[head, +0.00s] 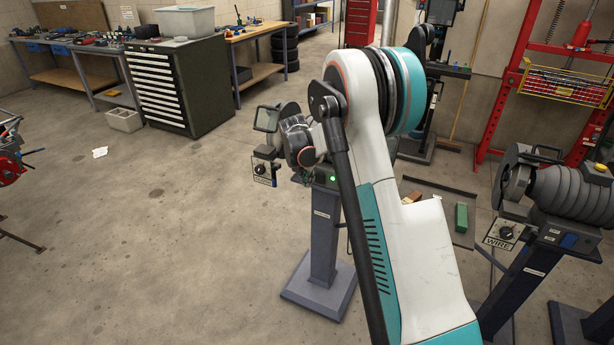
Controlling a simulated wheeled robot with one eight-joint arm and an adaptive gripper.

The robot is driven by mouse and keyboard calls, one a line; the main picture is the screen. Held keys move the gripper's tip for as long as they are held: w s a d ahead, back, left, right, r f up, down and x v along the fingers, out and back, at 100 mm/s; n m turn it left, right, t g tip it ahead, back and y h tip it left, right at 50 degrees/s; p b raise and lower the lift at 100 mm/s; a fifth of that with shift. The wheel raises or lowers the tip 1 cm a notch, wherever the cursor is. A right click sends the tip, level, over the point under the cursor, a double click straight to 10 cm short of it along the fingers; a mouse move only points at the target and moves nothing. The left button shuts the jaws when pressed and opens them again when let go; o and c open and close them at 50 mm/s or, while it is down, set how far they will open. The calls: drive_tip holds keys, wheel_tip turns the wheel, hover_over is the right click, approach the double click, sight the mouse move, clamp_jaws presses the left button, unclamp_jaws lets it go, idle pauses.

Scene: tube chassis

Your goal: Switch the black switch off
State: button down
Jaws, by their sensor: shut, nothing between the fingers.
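A bench machine on a grey pedestal (323,235) stands ahead, partly hidden by my arm. A small plate with a black round knob (261,169) hangs at its left side, with lettering too small to read. A lit green lamp (333,178) shows on the machine's front. My gripper (308,177) is small and dark in view, shut and empty, close to the machine's front, to the right of the plate. I cannot tell whether it touches anything. No other black switch shows clearly on this machine; my arm hides part of its front.
A second machine (570,195) with a "WIRE" plate and black knob (505,232) stands at the right. A dark drawer cabinet (180,85) and workbenches line the back left. A red press frame (500,120) stands behind right. The floor at left is mostly clear.

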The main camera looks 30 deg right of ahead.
sight(316, 175)
drive_tip(key=w+d+f+b, duration=0.2)
drive_tip(key=w+d+f, duration=0.1)
drive_tip(key=d, duration=0.1)
drive_tip(key=shift+w+d+f, duration=0.25)
drive_tip(key=shift+f, duration=0.15)
drive_tip(key=shift+w+d+r, duration=0.2)
drive_tip(key=shift+w+d, duration=0.1)
drive_tip(key=shift+d, duration=0.05)
drive_tip(key=shift+r+p, duration=0.45)
drive_tip(key=shift+r, duration=0.35)
